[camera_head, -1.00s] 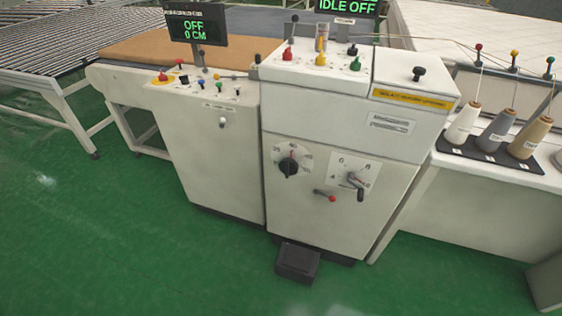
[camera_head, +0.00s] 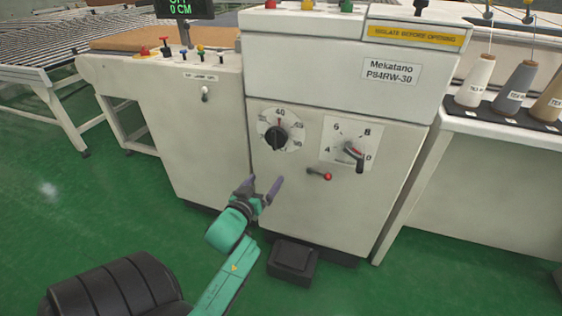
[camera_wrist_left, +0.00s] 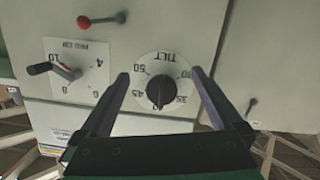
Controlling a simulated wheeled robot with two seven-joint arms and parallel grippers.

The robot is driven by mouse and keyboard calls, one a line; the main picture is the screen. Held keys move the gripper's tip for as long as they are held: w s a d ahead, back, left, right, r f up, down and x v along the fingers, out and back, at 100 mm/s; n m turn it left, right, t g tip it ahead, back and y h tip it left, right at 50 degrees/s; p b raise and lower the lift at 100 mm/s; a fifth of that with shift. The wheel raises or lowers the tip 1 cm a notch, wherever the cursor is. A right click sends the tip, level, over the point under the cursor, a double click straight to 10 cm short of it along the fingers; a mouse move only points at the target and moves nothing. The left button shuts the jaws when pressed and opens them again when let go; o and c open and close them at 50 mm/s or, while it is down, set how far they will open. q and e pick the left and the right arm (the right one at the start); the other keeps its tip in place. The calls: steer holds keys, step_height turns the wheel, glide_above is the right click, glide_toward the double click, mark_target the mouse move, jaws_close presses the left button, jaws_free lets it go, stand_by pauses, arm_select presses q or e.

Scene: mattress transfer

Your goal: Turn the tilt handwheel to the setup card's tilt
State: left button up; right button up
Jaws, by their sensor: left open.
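The tilt handwheel (camera_head: 277,138) is a black knob on a round white dial on the machine's front panel. A red mark above the knob sits near 40. It also shows in the left wrist view (camera_wrist_left: 161,90), upside down, with TILT printed on the dial. My left gripper (camera_head: 266,182) is open and empty, in front of the panel and below the dial in the head view. In the left wrist view its two fingers (camera_wrist_left: 160,75) stand on either side of the dial, apart from the knob. I cannot make out a setup card. My right gripper is not in view.
A second dial with a black crank (camera_head: 355,152) is right of the handwheel. A red-tipped lever (camera_head: 319,174) juts out below, between them. A black pedal box (camera_head: 292,259) is on the floor. Thread cones (camera_head: 477,80) stand at right. Green floor (camera_head: 400,285) is clear in front.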

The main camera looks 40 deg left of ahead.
arm_select(q)
steer(key=t+y, duration=0.1)
steer(key=t, duration=0.1)
glide_toward(273, 140)
steer(key=shift+n, duration=0.4)
steer(key=b+x, duration=0.1)
steer(key=x, duration=1.1)
steer(key=shift+w+a+f+b, duration=0.1)
steer(key=shift+w+a+b, duration=0.1)
steer(key=shift+b, duration=0.1)
steer(key=c, duration=1.1)
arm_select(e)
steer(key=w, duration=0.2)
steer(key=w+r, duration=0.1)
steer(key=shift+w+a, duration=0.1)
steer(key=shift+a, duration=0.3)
